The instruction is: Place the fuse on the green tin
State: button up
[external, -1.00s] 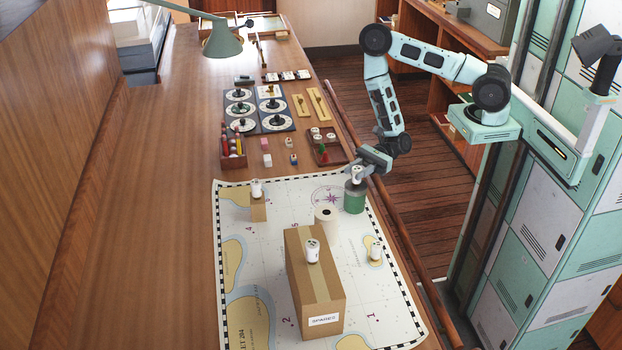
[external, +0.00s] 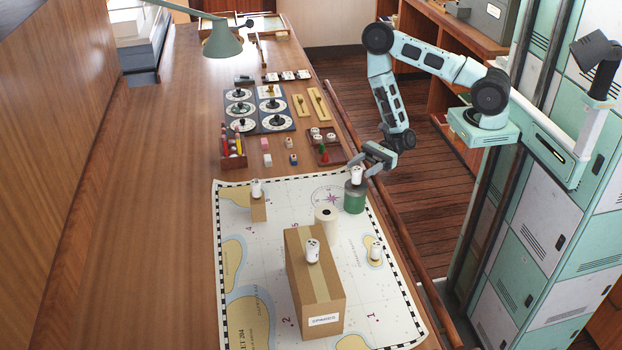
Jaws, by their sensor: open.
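The green tin (external: 354,200) stands on the chart near its upper right edge. A white fuse (external: 357,176) stands upright on top of the tin. My gripper (external: 362,167) is open at the upper part of this fuse, with its fingers just above and beside it. I cannot tell whether a finger touches the fuse. Similar white pieces stand on the large cardboard box (external: 313,252), on a small cardboard box (external: 257,188) and at the chart's right side (external: 375,250).
A white roll (external: 326,221) stands just left of the tin. The large carton (external: 322,290) is in front of it. A dark red tray (external: 326,150) with small pieces lies behind. The desk's left half (external: 160,220) is clear.

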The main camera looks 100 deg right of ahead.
jog(key=b+v, duration=0.1)
jog(key=v, duration=0.8)
jog(key=shift+s, duration=0.1)
